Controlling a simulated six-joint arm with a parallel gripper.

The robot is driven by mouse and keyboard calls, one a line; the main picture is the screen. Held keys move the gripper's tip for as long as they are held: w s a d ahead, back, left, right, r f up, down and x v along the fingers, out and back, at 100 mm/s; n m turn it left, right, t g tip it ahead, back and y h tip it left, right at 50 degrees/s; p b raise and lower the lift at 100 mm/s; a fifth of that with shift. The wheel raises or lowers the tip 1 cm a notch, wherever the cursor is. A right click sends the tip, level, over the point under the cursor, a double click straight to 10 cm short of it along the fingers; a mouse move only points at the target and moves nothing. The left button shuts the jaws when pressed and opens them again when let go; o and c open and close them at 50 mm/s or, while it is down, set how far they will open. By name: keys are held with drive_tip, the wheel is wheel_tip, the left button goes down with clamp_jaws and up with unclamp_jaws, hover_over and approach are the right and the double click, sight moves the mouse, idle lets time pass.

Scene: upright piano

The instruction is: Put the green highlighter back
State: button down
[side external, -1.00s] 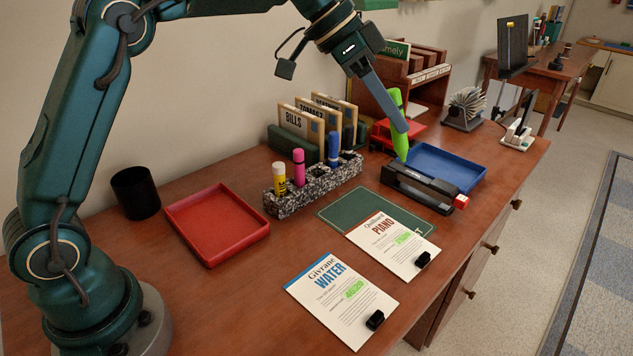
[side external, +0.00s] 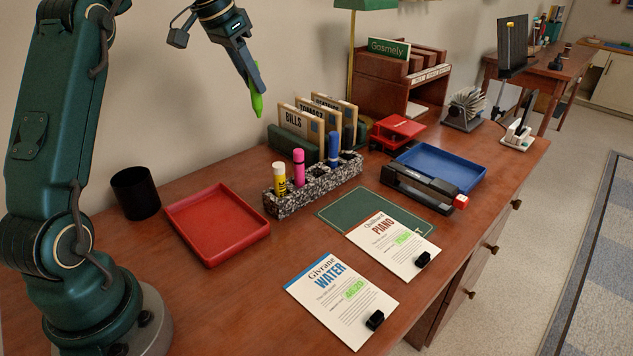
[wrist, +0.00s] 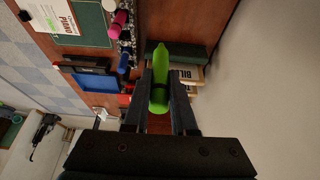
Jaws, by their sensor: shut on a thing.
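My gripper (side external: 253,78) is shut on the green highlighter (side external: 257,103) and holds it high in the air, near the wall and left of the envelope rack. The highlighter hangs close to upright, slightly tilted. In the wrist view the highlighter (wrist: 160,75) shows between the two fingers. The speckled pen holder (side external: 318,184) stands on the desk below and to the right of my gripper. It holds a yellow marker (side external: 280,180), a pink highlighter (side external: 299,167) and a blue marker (side external: 333,148). Between the pink and blue ones are open slots.
A red tray (side external: 215,222) and black cup (side external: 135,192) are left of the holder. The envelope rack (side external: 290,143) stands right behind it. A stapler (side external: 420,187), blue tray (side external: 445,165) and two bills (side external: 342,300) lie right and in front.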

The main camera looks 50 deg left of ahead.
sight(253, 96)
wheel_tip(253, 96, down, 4)
drive_tip(key=shift+d, duration=0.15)
drive_tip(key=shift+w+d+f, duration=0.1)
drive_tip(key=shift+f, duration=0.2)
drive_tip(key=shift+w+d+f, duration=1.2)
drive_tip(key=shift+d+f, duration=0.25)
drive_tip(key=shift+f, duration=0.35)
drive_tip(key=shift+w+d+f, duration=1.25)
drive_tip(key=shift+d+f, duration=0.2)
drive_tip(key=shift+f, duration=0.4)
drive_tip(key=shift+w+d+f, duration=1.2)
drive_tip(key=shift+d+f, duration=0.25)
drive_tip(key=shift+f, duration=0.35)
drive_tip(key=shift+f, duration=0.1)
drive_tip(key=c, duration=0.7)
unclamp_jaws()
